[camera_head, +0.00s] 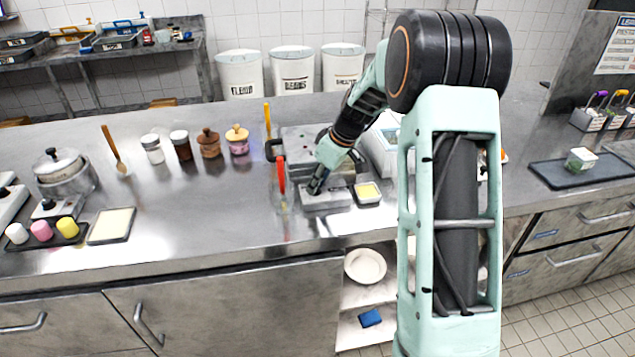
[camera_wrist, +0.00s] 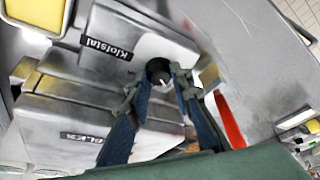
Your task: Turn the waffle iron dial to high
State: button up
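A grey metal box (camera_head: 326,203) labelled "Klofstal" (camera_wrist: 120,48) sits near the counter's front edge. It bears a round black dial (camera_wrist: 160,70) with a white pointer mark; in the head view my gripper hides the dial. A larger grey appliance (camera_head: 299,136) stands behind it; its labelled body also shows in the wrist view (camera_wrist: 60,115). I cannot tell which body is the waffle iron. My gripper (camera_head: 316,187) is over the box, pointing down. In the wrist view its fingertips (camera_wrist: 158,80) are apart, one on each side of the dial. Contact is not clear.
A white appliance (camera_head: 378,152) stands behind my arm. Several jars (camera_head: 209,144) stand farther left.

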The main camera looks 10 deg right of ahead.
grip_shut()
jog(key=shift+m, duration=0.3)
jog(key=m, duration=0.1)
jog(key=m+h+b, duration=0.1)
jog(key=m+t+b, duration=0.1)
jog(key=shift+s+a+m, duration=0.1)
jog(key=shift+a+m, duration=0.15)
jog(key=shift+m, duration=0.05)
jog(key=m+h, duration=0.1)
jog(key=m, duration=0.2)
jog(key=shift+a+r+m+h+p, duration=0.1)
jog(key=shift+a+m+h+p, duration=0.05)
jog(key=shift+m+h+p, duration=0.2)
jog(key=m+h+p, duration=0.2)
jog(key=m, duration=0.3)
jog(key=shift+a, duration=0.2)
jog(key=shift+m+g+h+p, duration=0.4)
jog(key=shift+m+h+p, duration=0.35)
jog(key=shift+m, duration=1.7)
jog(key=shift+a, duration=0.1)
jog(key=o, duration=0.7)
grip_release()
jog(key=shift+c, duration=0.2)
